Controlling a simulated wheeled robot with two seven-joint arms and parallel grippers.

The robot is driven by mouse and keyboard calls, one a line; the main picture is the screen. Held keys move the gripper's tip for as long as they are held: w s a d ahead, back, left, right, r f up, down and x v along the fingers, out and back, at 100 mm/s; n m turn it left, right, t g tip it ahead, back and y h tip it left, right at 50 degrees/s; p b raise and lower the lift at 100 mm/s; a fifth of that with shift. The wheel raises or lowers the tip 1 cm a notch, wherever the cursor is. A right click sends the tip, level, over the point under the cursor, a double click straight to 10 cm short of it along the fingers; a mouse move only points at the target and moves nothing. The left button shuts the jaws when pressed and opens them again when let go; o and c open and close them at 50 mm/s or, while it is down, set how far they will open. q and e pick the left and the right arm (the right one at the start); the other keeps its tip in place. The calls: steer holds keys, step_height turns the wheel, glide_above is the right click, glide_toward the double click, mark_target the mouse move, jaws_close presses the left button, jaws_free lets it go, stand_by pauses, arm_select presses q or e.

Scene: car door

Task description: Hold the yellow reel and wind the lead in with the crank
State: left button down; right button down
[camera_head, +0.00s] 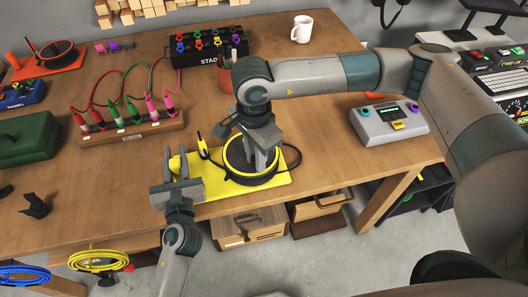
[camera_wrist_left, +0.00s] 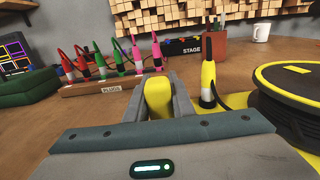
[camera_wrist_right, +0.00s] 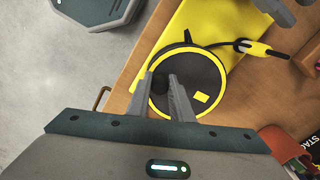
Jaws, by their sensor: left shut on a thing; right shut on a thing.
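The yellow reel has a flat yellow base plate (camera_head: 222,194) at the table's front edge and a black drum with a yellow rim (camera_head: 226,165). My left gripper (camera_head: 176,178) is shut on the yellow handle (camera_wrist_left: 158,95) at the base's left end. My right gripper (camera_head: 262,158) points down over the drum and is shut on the dark crank knob, mostly hidden between its fingers (camera_wrist_right: 163,78).
A wooden plug rack (camera_head: 130,130) with several coloured plugs stands behind left. A green case (camera_head: 25,140) is far left. A black stage box (camera_head: 208,48), a red cup (camera_head: 225,80) and a white mug (camera_head: 302,28) stand behind. A grey console (camera_head: 388,124) is at right.

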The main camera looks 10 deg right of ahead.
steer(key=shift+a, duration=0.6)
steer(key=shift+w+a, duration=0.25)
steer(key=shift+a, duration=0.35)
steer(key=shift+w+a, duration=0.25)
steer(key=shift+a, duration=0.35)
steer(key=shift+a, duration=0.1)
steer(key=shift+w+a+r, duration=0.1)
steer(key=shift+w+a, duration=0.65)
steer(key=shift+w, duration=0.3)
steer(key=shift+w, duration=0.1)
